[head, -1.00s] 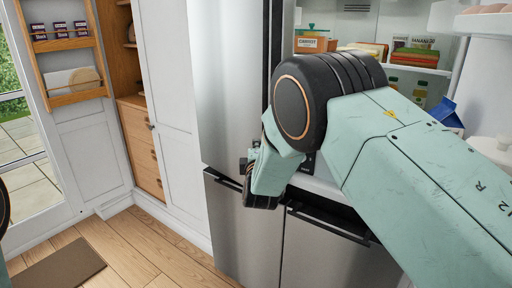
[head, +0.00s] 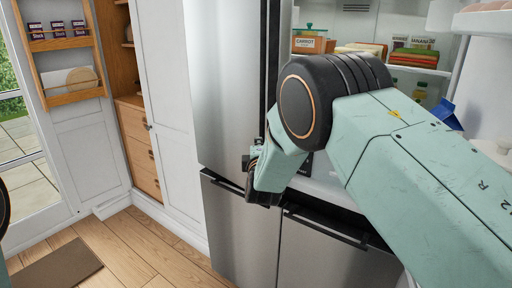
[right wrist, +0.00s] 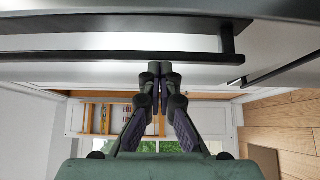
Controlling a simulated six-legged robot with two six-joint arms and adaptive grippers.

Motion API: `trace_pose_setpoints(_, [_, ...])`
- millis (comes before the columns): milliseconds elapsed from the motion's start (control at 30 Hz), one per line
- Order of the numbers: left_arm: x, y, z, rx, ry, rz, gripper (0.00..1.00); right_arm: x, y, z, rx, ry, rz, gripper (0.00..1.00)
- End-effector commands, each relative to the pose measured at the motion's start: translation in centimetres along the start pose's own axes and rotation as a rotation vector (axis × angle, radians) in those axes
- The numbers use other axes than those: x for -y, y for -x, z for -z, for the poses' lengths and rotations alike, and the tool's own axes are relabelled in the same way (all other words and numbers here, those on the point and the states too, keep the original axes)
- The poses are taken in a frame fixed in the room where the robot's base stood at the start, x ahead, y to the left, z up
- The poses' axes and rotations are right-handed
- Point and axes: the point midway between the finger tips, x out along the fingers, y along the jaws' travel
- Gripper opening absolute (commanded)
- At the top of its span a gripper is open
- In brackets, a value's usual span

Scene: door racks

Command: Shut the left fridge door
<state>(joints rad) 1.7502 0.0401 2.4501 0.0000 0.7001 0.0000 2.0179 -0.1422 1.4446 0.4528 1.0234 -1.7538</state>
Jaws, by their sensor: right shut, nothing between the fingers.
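The left fridge door (head: 225,85) is a tall steel panel in the head view, with a dark upright handle (head: 273,45) along its right edge. It looks closed or nearly so; whether any gap is left I cannot tell. My right gripper (head: 258,185) is at the lower right corner of this door, partly hidden by its own wrist. In the right wrist view its fingers (right wrist: 160,80) are shut and empty, with their tips close to a steel face and a dark bar handle (right wrist: 110,50). I cannot tell if they touch. My left gripper is out of view.
The fridge's right side is open, showing shelves with a carrot box (head: 313,44) and other food; the open right door (head: 490,60) stands at the right. Lower steel doors with a dark handle (head: 325,228) are below.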

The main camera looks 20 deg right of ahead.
Motion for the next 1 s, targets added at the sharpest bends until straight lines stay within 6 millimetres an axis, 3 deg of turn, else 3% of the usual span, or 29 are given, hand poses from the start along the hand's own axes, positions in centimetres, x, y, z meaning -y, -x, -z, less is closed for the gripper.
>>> trace_pose_setpoints(100, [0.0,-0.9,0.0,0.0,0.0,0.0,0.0,0.2,-1.6,-2.5,0.01,-0.006,-0.003,0.0])
trace_pose_setpoints(367, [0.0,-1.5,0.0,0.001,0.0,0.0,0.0,0.1,-3.7,-5.1,0.009,-0.004,-0.002,0.0])
trace_pose_setpoints(1000, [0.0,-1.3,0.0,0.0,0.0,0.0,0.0,-0.5,-3.7,-5.0,0.005,-0.004,-0.009,0.0])
